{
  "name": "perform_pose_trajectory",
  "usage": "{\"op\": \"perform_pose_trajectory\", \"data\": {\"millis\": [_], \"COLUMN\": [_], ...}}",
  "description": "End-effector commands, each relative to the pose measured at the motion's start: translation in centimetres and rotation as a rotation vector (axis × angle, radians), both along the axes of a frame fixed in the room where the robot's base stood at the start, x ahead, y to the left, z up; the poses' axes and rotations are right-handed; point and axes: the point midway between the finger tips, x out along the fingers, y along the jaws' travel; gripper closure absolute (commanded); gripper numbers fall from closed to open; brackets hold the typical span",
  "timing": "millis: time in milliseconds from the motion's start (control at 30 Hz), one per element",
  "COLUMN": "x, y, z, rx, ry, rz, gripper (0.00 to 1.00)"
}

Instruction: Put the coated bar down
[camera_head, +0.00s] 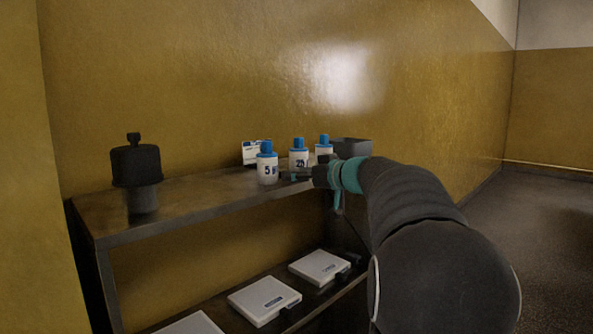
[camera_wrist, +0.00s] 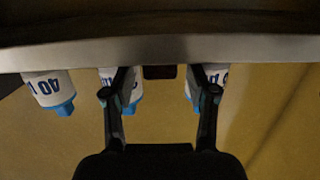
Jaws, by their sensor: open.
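My gripper (camera_head: 300,176) is at the top shelf (camera_head: 190,192), among the white bottles with blue caps. In the wrist view its two dark fingers (camera_wrist: 160,85) stand wide apart. A small dark block (camera_wrist: 158,72) shows between the fingers, against the steel shelf. It may be the coated bar, but I cannot tell for sure. Neither finger visibly touches it. No bar can be made out in the head view, where the gripper and bottles cover that spot.
A bottle marked 5 (camera_head: 267,169), one marked 25 (camera_head: 298,157) and a third bottle (camera_head: 324,147) stand close to my gripper. A grey bin (camera_head: 352,148) is behind. White flat boxes (camera_head: 264,299) lie on the lower shelf.

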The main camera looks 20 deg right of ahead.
Motion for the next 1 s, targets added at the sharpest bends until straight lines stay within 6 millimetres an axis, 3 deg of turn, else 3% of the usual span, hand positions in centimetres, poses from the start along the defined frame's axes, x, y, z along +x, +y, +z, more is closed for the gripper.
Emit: {"op": "perform_pose_trajectory", "data": {"millis": [500, 700, 1000], "x": [-9.8, -11.7, -12.2], "y": [-3.4, -4.1, -4.2], "z": [1.3, 1.6, 1.7], "rx": [-0.002, -0.001, -0.001], "ry": [-0.003, -0.001, -0.001], "rz": [-0.006, -0.003, -0.002], "gripper": [0.43, 0.43, 0.43]}}
